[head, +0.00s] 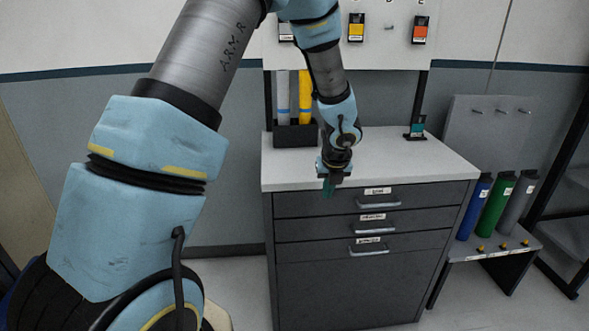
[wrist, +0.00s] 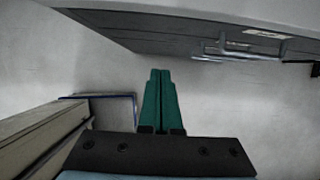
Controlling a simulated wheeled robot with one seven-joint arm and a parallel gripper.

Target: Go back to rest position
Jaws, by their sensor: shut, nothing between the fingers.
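My gripper (head: 329,187) hangs at the front left edge of the grey drawer cabinet (head: 345,280), pointing down, in the head view. In the wrist view its two green fingers (wrist: 160,73) lie side by side, shut, with nothing between them. The floor shows beyond the fingertips. The cabinet front with a drawer handle (wrist: 240,50) runs along the top of the wrist view. My arm reaches across the left and middle of the head view.
The cabinet's light top (head: 400,153) bears a dark holder (head: 295,134) with rolls and a small teal item on a stand (head: 417,128). Blue, green and grey rolls (head: 497,205) stand on a low rack at right. All three drawers look shut. Floor is clear left of the cabinet.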

